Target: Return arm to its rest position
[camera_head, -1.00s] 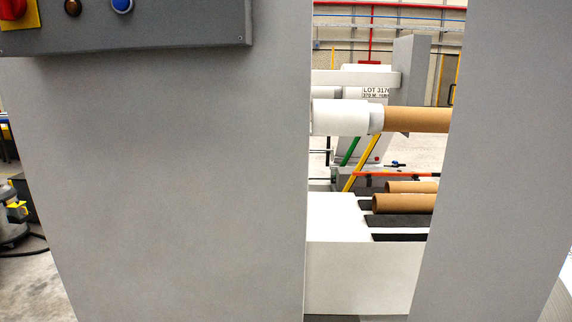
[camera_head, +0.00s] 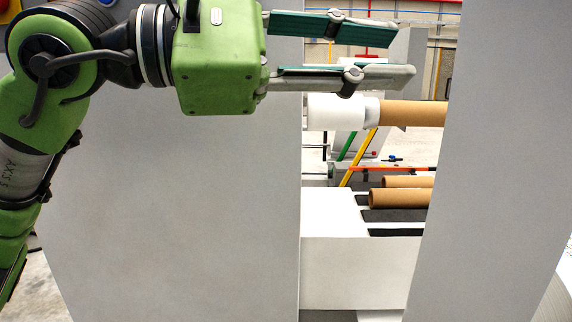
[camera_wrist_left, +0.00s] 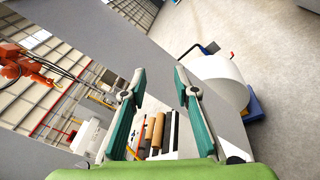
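My left arm (camera_head: 45,85) comes in from the upper left of the head view, with its green wrist in front of the large grey panel. My left gripper (camera_head: 408,56) points to the right, its two fingers apart with nothing between them. In the left wrist view, the same gripper (camera_wrist_left: 158,78) shows both fingers spread and empty. The grey panel edges and the gap between them lie beyond the fingers. My right gripper does not show in either view.
Large grey panels (camera_head: 170,200) and (camera_head: 500,160) stand on both sides of a gap. Through it show a white roll (camera_head: 335,114), brown cardboard cores (camera_head: 400,198) and a white block (camera_head: 350,270).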

